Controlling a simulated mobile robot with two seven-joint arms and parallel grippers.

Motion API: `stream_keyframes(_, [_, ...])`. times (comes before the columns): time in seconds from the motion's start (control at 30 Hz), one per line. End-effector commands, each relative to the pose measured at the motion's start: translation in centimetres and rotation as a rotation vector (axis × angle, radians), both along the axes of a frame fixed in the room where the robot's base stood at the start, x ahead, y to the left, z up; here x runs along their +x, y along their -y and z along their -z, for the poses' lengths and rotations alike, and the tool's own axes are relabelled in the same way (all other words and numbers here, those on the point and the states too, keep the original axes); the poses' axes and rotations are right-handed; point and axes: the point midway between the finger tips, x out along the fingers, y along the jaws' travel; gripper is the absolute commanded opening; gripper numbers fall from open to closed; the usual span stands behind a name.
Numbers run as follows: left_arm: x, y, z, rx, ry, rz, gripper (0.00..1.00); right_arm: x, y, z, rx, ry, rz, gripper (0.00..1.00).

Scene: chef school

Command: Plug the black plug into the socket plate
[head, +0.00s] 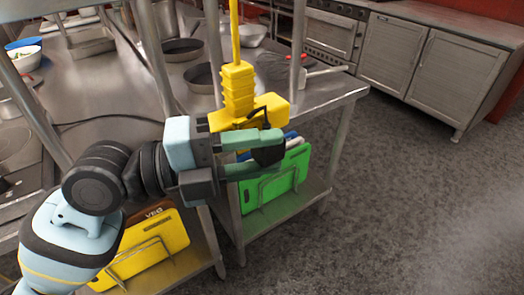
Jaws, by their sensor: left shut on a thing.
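My left gripper (266,153) reaches in from the left and is shut on the black plug (269,151), which shows dark between the fingertips. Part of the plug is hidden by the fingers. A short black cord or loop (258,112) rises from near it, against a yellow hanging box (275,107) just above and behind the gripper. The box hangs from a yellow cable with a ribbed yellow sleeve. I cannot make out a socket plate on it, nor whether the plug touches the box. My right gripper is not in view.
A steel table (318,92) with pans (203,74) stands behind the gripper, and its legs rise close by. Green (285,180) and yellow (160,240) cutting boards stand in wire racks on low shelves. Steel cabinets (430,65) line the back right. The floor at right is clear.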

Motion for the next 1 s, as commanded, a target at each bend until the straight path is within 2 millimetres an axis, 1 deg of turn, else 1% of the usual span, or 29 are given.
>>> stream_keyframes(0.03, [0.78, -0.46, 0.18, 0.005, -0.001, -0.022, 0.12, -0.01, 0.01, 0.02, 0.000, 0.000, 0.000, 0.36])
stream_keyframes(0.27, [0.79, -0.46, 0.23, 0.005, -0.001, -0.022, 0.12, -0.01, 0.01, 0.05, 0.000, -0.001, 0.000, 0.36])
stream_keyframes(0.63, [0.87, -0.37, 0.48, 0.006, -0.002, -0.022, 0.12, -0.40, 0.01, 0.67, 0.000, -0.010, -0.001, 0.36])
stream_keyframes(1.0, [0.95, -0.41, 0.44, 0.005, -0.002, -0.022, 0.12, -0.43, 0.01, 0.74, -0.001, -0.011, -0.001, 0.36])
